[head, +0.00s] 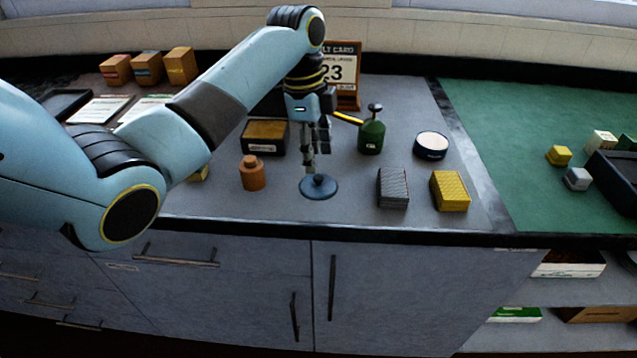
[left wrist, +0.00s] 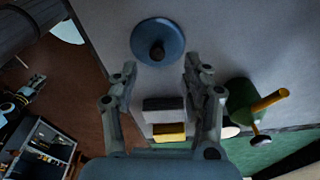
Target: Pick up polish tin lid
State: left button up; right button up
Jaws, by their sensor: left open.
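The polish tin lid (head: 319,188) looks like a flat blue disc with a dark knob in its middle. It lies flat on the grey counter near the front edge. It also shows in the left wrist view (left wrist: 145,38), just beyond the fingertips. My left gripper (head: 310,168) points down over the lid, with its fingertips close to the knob. In the left wrist view the left gripper (left wrist: 160,66) has its fingers spread with nothing held between them. I cannot tell whether a fingertip touches the knob. My right gripper is in neither view.
A brown bottle (head: 252,174) stands left of the lid. A grey box (head: 392,188) and a yellow box (head: 450,191) stand to its right. Behind are a green can (head: 371,138) with a yellow spout, a round white-topped tin (head: 431,144) and a dark box (head: 265,137).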

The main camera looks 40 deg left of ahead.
aim_at(318, 177)
pick_arm(q)
jog(key=f, duration=0.5)
jog(key=shift+d, duration=0.35)
jog(key=shift+s, duration=0.15)
grip_shut()
